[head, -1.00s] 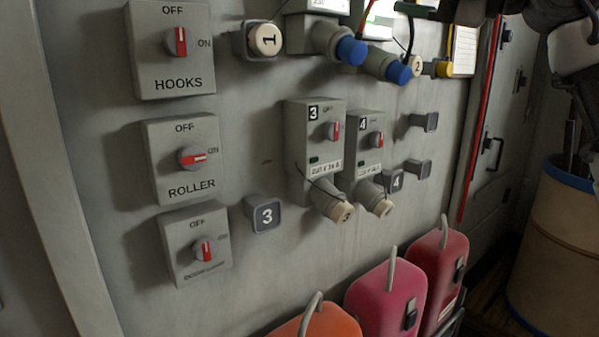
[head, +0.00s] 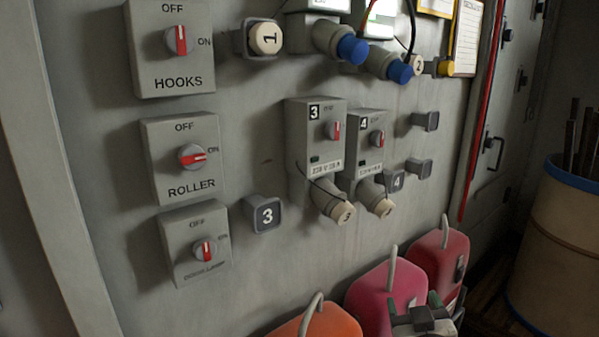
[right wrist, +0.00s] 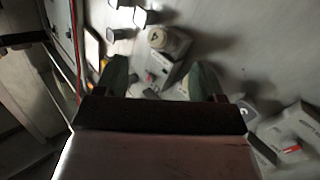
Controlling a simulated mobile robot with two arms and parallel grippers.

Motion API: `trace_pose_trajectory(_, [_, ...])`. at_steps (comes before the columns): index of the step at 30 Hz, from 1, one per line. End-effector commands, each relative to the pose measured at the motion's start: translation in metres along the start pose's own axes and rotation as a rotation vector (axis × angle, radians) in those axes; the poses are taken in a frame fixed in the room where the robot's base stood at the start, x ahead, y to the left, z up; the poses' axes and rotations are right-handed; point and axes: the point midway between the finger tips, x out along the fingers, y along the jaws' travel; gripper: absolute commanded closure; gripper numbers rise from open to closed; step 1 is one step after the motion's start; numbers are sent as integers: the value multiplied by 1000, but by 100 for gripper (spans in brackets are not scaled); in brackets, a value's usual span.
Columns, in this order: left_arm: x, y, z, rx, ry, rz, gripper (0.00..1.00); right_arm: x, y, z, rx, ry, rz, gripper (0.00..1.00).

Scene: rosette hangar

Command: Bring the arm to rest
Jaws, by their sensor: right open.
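My right gripper (head: 414,304) shows at the bottom edge of the head view, in front of the pink and red cases. Its two dark green fingertips stand apart with nothing seen between them. In the right wrist view the same gripper (right wrist: 160,80) is open, its green fingers spread, with a grey box and its cream plug seen beyond them. I cannot tell the distance to the wall. The rest of the right arm is mostly out of the head view. My left gripper is not in view.
The grey wall panel carries the HOOKS (head: 172,45) and ROLLER (head: 181,160) switches, plug boxes 3 (head: 312,140) and 4 (head: 366,150), and blue plugs (head: 352,50). Orange (head: 318,325), pink (head: 376,295) and red cases (head: 437,258) stand below. A barrel (head: 560,250) stands right.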

Motion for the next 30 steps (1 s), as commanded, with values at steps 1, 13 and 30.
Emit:
trace_pose_trajectory(1, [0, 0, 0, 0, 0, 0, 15, -22, -3, 37, 14, -136, -12, 31])
trace_pose_trajectory(13, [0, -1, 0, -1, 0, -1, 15, -187, -18, 184, 16, -881, -189, 31])
trace_pose_trajectory(30, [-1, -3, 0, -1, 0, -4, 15, -262, -40, 272, 0, -1212, -341, 31])
